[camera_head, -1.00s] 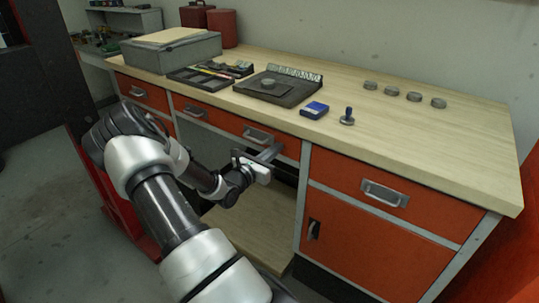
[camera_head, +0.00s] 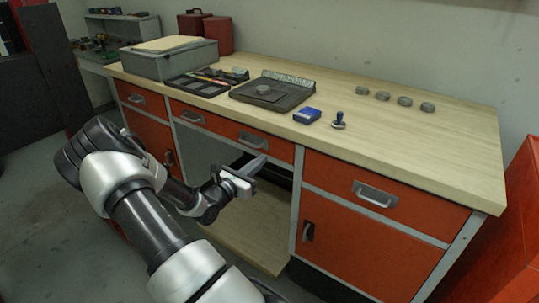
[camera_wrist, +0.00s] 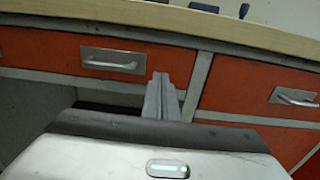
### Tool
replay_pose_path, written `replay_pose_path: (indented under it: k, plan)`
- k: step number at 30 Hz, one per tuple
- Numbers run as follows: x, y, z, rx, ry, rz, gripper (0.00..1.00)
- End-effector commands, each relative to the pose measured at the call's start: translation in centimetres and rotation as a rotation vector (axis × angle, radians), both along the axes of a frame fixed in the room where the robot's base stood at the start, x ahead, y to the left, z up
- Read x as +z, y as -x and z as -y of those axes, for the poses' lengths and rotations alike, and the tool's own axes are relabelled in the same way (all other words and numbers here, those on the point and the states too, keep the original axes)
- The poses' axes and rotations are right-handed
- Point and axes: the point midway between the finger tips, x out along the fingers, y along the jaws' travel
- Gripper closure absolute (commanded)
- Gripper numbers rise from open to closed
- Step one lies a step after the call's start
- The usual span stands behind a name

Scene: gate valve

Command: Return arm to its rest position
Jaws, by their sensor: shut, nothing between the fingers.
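My gripper (camera_head: 254,165) is in front of the workbench, just below the middle drawer's handle in the head view. Its fingers are shut together with nothing between them. In the wrist view the closed fingers (camera_wrist: 160,98) point at the bench front, to the right of the middle drawer handle (camera_wrist: 113,60). My arm is bent and reaches from the lower middle of the head view. The fingers look apart from the drawer front, but the exact gap is hard to tell.
The workbench (camera_head: 420,165) has orange drawers and a door. On its top are a grey box (camera_head: 165,62), a dark plate fixture (camera_head: 272,92), a blue box (camera_head: 306,115), a stamp-like tool (camera_head: 338,121) and several grey discs (camera_head: 382,96). Open floor (camera_head: 45,215) lies at left.

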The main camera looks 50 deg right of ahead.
Motion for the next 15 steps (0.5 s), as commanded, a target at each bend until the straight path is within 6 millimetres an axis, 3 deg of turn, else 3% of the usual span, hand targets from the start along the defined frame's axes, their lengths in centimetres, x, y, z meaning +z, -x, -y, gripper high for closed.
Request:
replay_pose_path:
  k: [6, 15]
  plan:
    - [0.1, 0.1, -4.9, 0.003, -0.002, -0.001, 1.00]
    - [-0.1, 0.3, -7.5, -0.001, -0.001, 0.000, 1.00]
